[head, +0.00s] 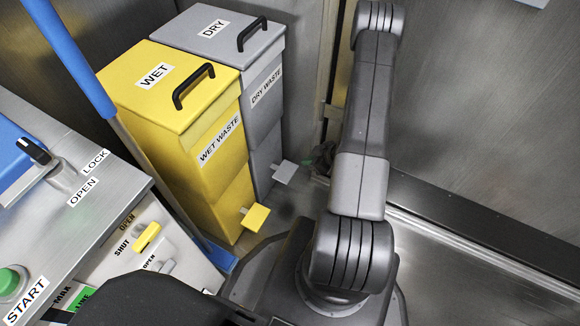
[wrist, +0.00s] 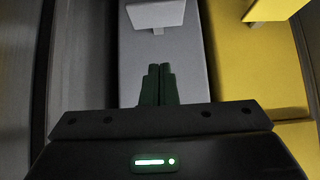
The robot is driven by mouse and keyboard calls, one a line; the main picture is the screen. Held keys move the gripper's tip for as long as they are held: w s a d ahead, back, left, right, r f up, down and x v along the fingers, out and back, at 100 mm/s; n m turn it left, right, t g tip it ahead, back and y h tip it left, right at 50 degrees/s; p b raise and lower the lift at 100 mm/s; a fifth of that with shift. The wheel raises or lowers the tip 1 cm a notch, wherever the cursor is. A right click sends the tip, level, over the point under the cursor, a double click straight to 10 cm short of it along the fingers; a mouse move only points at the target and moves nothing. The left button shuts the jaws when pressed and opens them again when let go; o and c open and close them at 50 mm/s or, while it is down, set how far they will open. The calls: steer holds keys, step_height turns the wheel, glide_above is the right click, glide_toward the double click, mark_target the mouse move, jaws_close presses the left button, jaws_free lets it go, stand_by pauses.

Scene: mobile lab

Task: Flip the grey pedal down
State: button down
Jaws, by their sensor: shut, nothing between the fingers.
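The grey pedal (head: 284,172) sticks out from the low front of the grey dry waste bin (head: 262,105) in the head view. In the wrist view the grey pedal (wrist: 155,14) is a flat plate on a short stem at the top edge, partly cut off. My gripper (wrist: 159,70) is shut, with its dark green fingers side by side over the grey bin's front. The fingertips point toward the pedal, and a gap shows between them in the picture. In the head view my arm hides most of the gripper.
The yellow wet waste bin (head: 185,90) stands beside the grey bin, with its own yellow pedal (head: 255,216). A blue pole (head: 70,55) leans in front at left. A metal bench (head: 70,190) with switches is at left. Metal walls stand behind and at right.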

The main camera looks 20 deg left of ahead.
steer(key=b, duration=0.4)
glide_above(292, 175)
steer(key=f, duration=0.7)
steer(key=shift+a+f, duration=0.25)
steer(key=shift+a, duration=0.05)
step_height(292, 175, down, 2)
steer(key=shift+f+b, duration=0.2)
steer(key=shift+b, duration=0.15)
steer(key=shift+f, duration=0.6)
steer(key=f+b, duration=0.1)
steer(key=d+f+b, duration=0.1)
steer(key=f+b, duration=0.1)
steer(key=shift+f, duration=0.3)
steer(key=shift+r, duration=0.35)
